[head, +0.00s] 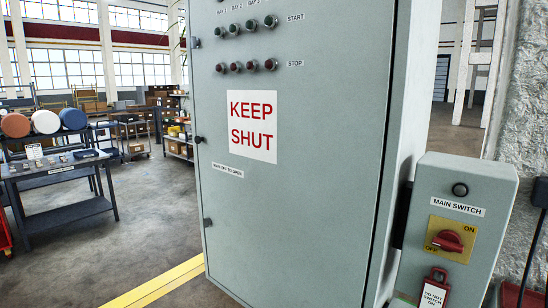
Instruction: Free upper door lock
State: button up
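A tall grey cabinet door (300,200) fills the middle of the head view and looks closed. A red-lettered KEEP SHUT sign (252,126) is on it. Along its left edge sit a small upper fitting (196,43), a dark round fitting (199,139) and a lower fitting (207,222). I cannot tell which are locks or hinges, or how they are set. A small label (227,170) seems to read "mains off to open". The main switch box (472,195) at right has a red rotary knob (450,241) on a yellow plate. My gripper is not in view.
A red tag (434,285) reading DO NOT SWITCH ON hangs below the knob. Green and red buttons line the door's top. Clear floor with a yellow line (160,285) lies left of the cabinet.

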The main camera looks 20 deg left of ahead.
aim_at(194, 43)
jog(key=u, duration=1.45)
jog(key=i+j, duration=0.15)
jog(key=i+u, duration=0.05)
jog(key=i, duration=0.05)
